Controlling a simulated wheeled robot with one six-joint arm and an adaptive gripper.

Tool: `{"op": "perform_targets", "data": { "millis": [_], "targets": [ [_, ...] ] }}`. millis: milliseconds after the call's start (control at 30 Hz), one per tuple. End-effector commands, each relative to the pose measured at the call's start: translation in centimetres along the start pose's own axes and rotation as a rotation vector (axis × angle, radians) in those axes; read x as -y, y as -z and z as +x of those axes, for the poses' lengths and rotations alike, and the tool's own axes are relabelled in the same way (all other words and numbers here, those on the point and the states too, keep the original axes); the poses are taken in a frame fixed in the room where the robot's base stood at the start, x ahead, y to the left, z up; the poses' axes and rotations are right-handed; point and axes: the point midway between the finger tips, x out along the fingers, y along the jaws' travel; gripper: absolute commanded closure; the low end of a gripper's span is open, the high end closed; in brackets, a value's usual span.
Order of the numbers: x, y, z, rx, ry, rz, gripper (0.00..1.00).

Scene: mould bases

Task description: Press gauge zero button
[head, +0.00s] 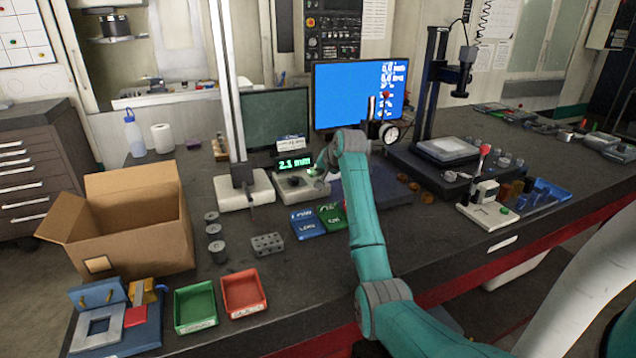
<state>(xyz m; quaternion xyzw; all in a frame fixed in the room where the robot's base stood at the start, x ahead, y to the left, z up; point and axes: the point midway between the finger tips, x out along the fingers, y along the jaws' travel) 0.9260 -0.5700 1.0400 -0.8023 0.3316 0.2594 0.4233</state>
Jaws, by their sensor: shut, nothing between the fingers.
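The gauge's black display (294,164) reads "2.1 mm" in green and stands on the dark workbench in the middle of the head view. A pale gauge base (288,196) with a dark round part on top lies just in front of the display. My gripper (318,172) is at the right side of this gauge, small in the view and partly hidden by my teal and grey wrist. It appears shut and empty. I cannot make out the zero button clearly, nor whether the fingertips touch the gauge.
A pale stand with a tall column (245,190) is left of the gauge. A blue-screen monitor (360,95) and dark monitor (273,118) stand behind. An open cardboard box (130,238) is at left.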

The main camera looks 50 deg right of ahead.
Motion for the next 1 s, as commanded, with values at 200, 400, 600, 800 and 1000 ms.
{"op": "perform_targets", "data": {
  "millis": [200, 400, 600, 800, 1000],
  "targets": [
    [0.00, 0.00, 0.00, 0.000, 0.000, 0.000, 1.00],
    [-0.02, -0.02, 0.02, 0.000, 0.000, 0.000, 1.00],
    [-0.28, -0.28, 0.37, 0.000, 0.000, 0.000, 1.00],
    [-0.41, -0.40, 0.56, -0.001, 0.000, 0.000, 1.00],
    [-0.42, -0.41, 0.56, 0.000, 0.000, 0.000, 1.00]
  ]
}}
